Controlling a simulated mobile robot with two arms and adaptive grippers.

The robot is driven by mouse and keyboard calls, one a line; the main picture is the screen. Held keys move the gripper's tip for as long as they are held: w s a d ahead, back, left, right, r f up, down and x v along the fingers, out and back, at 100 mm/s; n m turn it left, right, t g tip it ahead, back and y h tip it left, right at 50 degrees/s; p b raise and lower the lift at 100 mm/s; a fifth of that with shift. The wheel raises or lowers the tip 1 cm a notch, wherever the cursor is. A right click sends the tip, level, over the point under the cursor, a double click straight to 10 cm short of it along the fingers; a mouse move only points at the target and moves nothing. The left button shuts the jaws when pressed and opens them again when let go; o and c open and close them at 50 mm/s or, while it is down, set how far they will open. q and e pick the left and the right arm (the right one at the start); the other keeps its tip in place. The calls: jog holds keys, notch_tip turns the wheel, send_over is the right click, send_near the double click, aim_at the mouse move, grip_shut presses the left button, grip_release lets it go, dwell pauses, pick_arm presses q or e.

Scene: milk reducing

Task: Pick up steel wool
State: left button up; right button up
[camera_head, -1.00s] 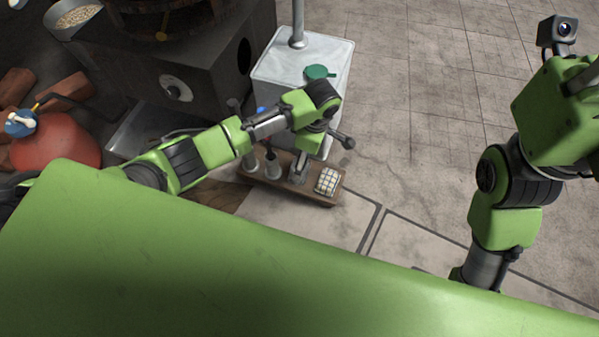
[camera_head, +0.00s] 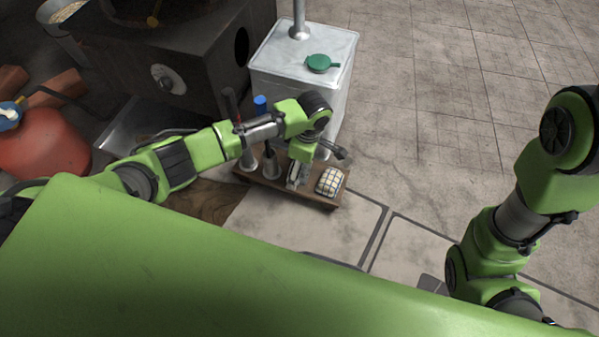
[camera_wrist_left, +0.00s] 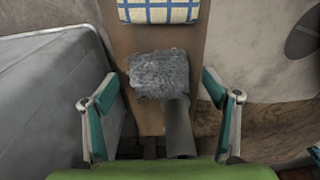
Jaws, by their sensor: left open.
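The steel wool (camera_wrist_left: 158,73) is a grey fuzzy pad on a brown wooden board (camera_wrist_left: 150,42), seen in the left wrist view. My left gripper (camera_wrist_left: 160,84) is open, with one teal-padded finger on each side of the board and the pad between and just ahead of them. Nothing is held. In the head view my left wrist hangs over the board (camera_head: 318,202) and mostly hides the pad. My right arm shows at the right of the head view, but its gripper is out of frame.
A blue-checked white cloth (camera_head: 330,182) lies at the board's end. A dark grey cylinder (camera_wrist_left: 180,128) stands beside the pad, near the gripper. Floor to the right is clear.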

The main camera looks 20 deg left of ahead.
pick_arm(q)
jog(key=shift+f, duration=0.15)
jog(key=shift+c, duration=0.4)
jog(key=c, duration=1.2)
